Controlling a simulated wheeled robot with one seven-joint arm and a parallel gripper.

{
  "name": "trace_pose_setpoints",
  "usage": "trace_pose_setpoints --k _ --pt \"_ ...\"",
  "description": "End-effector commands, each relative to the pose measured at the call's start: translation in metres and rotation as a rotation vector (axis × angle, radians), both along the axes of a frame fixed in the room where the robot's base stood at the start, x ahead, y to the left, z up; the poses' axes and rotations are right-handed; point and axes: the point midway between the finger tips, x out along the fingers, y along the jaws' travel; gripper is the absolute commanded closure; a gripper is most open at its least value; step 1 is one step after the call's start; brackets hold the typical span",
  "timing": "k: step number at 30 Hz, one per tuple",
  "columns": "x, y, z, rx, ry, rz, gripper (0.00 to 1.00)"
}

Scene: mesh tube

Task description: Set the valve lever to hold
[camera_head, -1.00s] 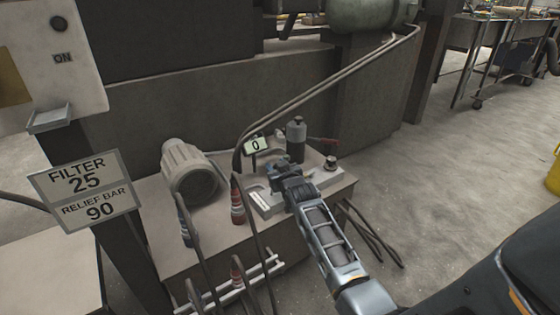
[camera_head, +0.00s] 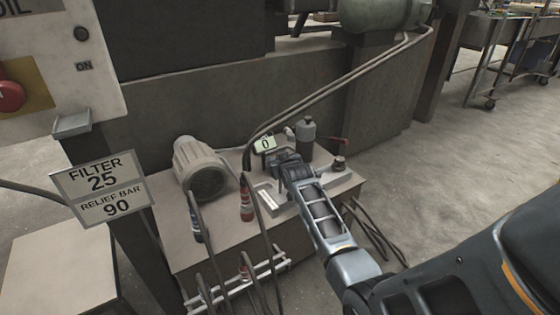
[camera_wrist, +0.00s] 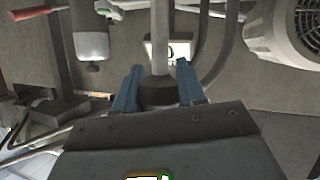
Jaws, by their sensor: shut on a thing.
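My gripper (camera_head: 283,163) is over the valve block on the bench, just below the small gauge display reading 0 (camera_head: 264,143). In the wrist view its two blue fingers (camera_wrist: 160,78) are on either side of the dark knob (camera_wrist: 158,92) of the valve lever, whose grey rod (camera_wrist: 160,35) runs up the picture. The gripper is shut on this lever. In the head view my gripper hides the lever. A pale label plate (camera_head: 268,198) shows on the block beside my gripper; its words are too small to read.
A grey motor (camera_head: 200,170) stands left of my gripper. A grey cylinder (camera_head: 307,140) and a red handle (camera_head: 335,139) are behind and right. Hoses (camera_head: 262,250) rise in front of the bench. A sign (camera_head: 103,187) reads filter 25, relief bar 90.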

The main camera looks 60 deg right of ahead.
Motion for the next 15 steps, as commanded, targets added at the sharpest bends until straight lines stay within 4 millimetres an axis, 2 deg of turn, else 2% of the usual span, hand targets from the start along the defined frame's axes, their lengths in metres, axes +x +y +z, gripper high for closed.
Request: trace_pose_setpoints --k 4,5,12,15 --pt "0.0003 0.0016 -0.003 0.004 0.002 0.002 1.0" --pt "0.0002 0.0016 -0.003 0.004 0.002 0.002 0.6" --pt "0.0 0.0012 -0.0022 0.003 0.002 0.001 0.37" --pt "-0.0001 0.0009 -0.0018 0.002 0.002 0.0 0.36"
